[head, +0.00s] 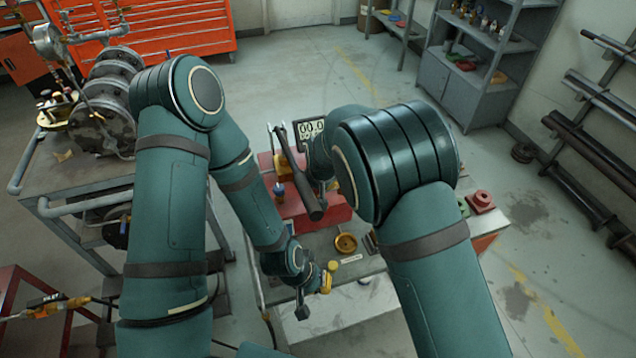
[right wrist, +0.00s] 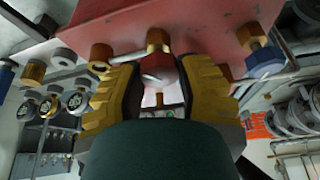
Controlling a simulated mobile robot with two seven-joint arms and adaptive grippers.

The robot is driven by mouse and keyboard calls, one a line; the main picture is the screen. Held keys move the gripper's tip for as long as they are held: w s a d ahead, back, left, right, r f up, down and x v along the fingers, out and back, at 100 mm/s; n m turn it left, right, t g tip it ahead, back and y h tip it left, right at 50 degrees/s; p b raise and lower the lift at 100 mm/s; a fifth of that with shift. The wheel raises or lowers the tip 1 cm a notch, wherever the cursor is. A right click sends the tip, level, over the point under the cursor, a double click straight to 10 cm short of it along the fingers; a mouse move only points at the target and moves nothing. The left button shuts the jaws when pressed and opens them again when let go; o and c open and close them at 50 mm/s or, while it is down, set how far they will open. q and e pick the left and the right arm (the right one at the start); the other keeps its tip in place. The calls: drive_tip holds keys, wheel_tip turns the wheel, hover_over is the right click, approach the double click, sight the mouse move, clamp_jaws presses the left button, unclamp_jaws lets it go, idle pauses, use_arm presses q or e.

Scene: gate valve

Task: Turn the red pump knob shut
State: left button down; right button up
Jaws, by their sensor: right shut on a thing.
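A red pump body (head: 338,211) stands on the bench in the head view, partly hidden by my right arm. It fills the top of the right wrist view (right wrist: 205,28). In that view, my right gripper's yellow fingers (right wrist: 160,95) stand on either side of a small reddish knob (right wrist: 166,72) under the pump body and are shut on it.
A black-gripped lever (head: 311,200) and a digital gauge (head: 311,128) stand at the pump. A brass cup (head: 345,243) and a red block (head: 480,201) lie on the bench. Brass and blue fittings (right wrist: 264,62) flank the knob. A cart with machinery (head: 103,105) stands at left.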

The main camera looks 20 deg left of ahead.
drive_tip(key=shift+f, duration=0.1)
idle(0.3)
drive_tip(key=o, duration=1.2)
